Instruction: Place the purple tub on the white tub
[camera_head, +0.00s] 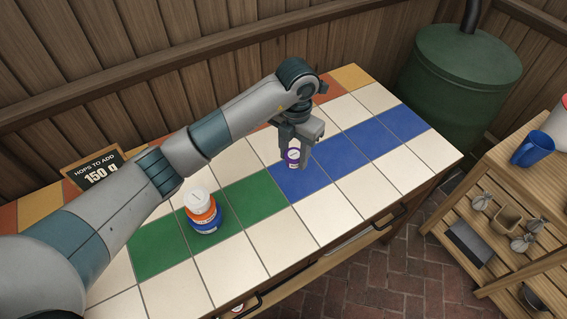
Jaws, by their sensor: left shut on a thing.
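The small purple tub (292,158) with a pale label is between the fingers of my left gripper (298,143), which is shut on it. It is over the near end of the blue tile strip; I cannot tell whether it touches the tiles. The white tub (197,200) is at the top of an upright stack on the green tiles, left of my gripper. An orange tub (203,215) is under it and a blue tub (207,227) is at the bottom. My right gripper is not in view.
The tiled counter (263,247) is clear around the stack. A sign reading "HOPS TO ADD 150 g" (94,171) stands at the back left, behind my left arm. A green barrel (458,85) and a wooden shelf (490,220) with a blue mug (532,149) are at the right.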

